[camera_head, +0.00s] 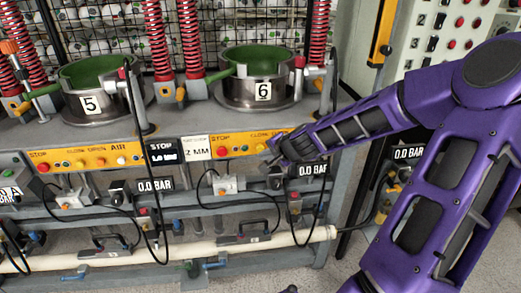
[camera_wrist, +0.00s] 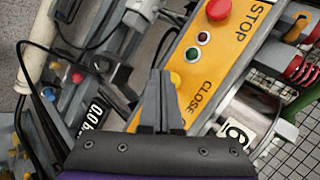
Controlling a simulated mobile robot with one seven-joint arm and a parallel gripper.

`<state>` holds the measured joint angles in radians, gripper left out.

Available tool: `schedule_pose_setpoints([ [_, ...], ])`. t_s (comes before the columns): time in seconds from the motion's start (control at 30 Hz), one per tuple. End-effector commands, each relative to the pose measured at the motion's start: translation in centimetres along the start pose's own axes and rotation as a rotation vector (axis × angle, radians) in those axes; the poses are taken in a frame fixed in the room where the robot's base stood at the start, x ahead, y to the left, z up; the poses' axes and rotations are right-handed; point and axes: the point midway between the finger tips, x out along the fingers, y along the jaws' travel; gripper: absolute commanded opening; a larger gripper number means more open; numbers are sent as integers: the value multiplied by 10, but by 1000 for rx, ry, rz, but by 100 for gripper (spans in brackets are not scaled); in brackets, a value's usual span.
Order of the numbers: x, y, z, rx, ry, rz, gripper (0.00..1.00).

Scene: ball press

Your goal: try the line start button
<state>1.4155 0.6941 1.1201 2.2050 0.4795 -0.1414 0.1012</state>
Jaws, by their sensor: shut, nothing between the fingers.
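The yellow control panel (camera_head: 240,144) below bowl 6 carries the words STOP, CLOSE and OPEN in the head view. My gripper (camera_head: 269,155) is at the panel's right part. In the wrist view its shut, empty fingers (camera_wrist: 158,73) point at the panel beside the yellow button. I cannot tell whether they touch it.
Bowl 6 (camera_head: 255,92) and bowl 5 (camera_head: 92,92) stand on the grey bench above the panels. A second yellow panel (camera_head: 90,156) is at the left. Black cables hang across the front. A wall cabinet (camera_head: 440,38) with rows of switches and buttons stands at the right.

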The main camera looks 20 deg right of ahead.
Motion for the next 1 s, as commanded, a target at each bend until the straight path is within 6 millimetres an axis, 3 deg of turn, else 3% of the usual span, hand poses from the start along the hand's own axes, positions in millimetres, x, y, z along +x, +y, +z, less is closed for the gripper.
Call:
schedule_pose_setpoints([
  [1.0,9,-6,-6,0,-1,0,0],
])
